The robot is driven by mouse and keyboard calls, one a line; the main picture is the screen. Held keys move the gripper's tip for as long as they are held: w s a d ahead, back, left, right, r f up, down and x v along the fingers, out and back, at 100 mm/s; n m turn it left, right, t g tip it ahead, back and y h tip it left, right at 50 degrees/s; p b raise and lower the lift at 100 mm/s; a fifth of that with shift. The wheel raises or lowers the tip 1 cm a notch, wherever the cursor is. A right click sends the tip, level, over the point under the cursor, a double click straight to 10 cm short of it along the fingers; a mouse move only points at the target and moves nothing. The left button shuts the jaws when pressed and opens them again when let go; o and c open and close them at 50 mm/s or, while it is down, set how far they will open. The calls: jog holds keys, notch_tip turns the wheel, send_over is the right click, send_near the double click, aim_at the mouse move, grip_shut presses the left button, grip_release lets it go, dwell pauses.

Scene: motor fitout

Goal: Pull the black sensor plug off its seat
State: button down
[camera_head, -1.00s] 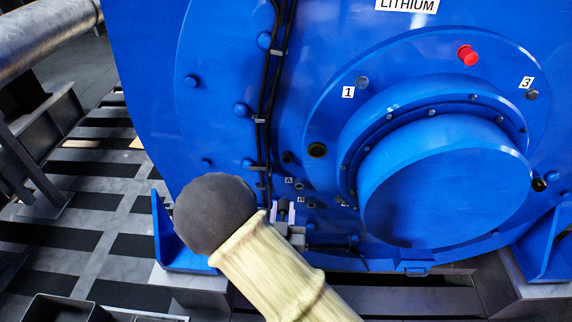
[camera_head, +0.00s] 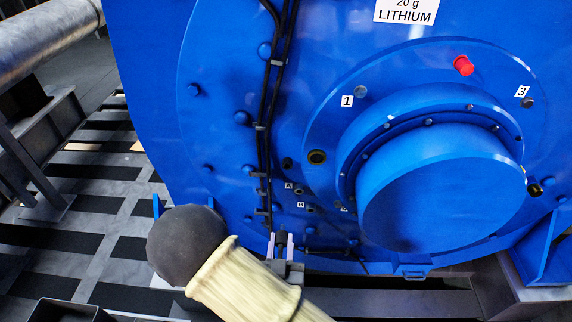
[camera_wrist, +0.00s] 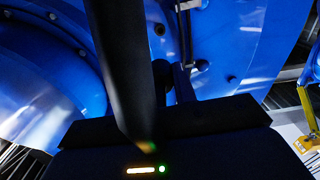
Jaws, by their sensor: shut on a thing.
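My gripper (camera_head: 281,242) shows small in the head view, its two pale fingers pointing up, low in front of the blue motor face. It is shut on a small dark thing between the fingers, which I take to be the black sensor plug (camera_head: 282,239); its outline is hard to make out. The fingertips are below the small ports by the labels A (camera_head: 288,186) and B (camera_head: 301,205). I cannot tell whether the plug touches the motor. In the wrist view, the dark gripper body (camera_wrist: 190,150) and a long dark shape cover much of the picture.
The blue motor (camera_head: 230,60) fills the background, with a protruding round hub (camera_head: 435,195) right of my gripper. Black cables (camera_head: 268,110) run down its face. A red cap (camera_head: 464,65) is at the upper right. A grey pipe (camera_head: 40,35) and slatted floor are at left.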

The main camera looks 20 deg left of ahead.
aim_at(281, 245)
jog(key=shift+p+v, duration=1.65)
jog(key=shift+v, duration=0.95)
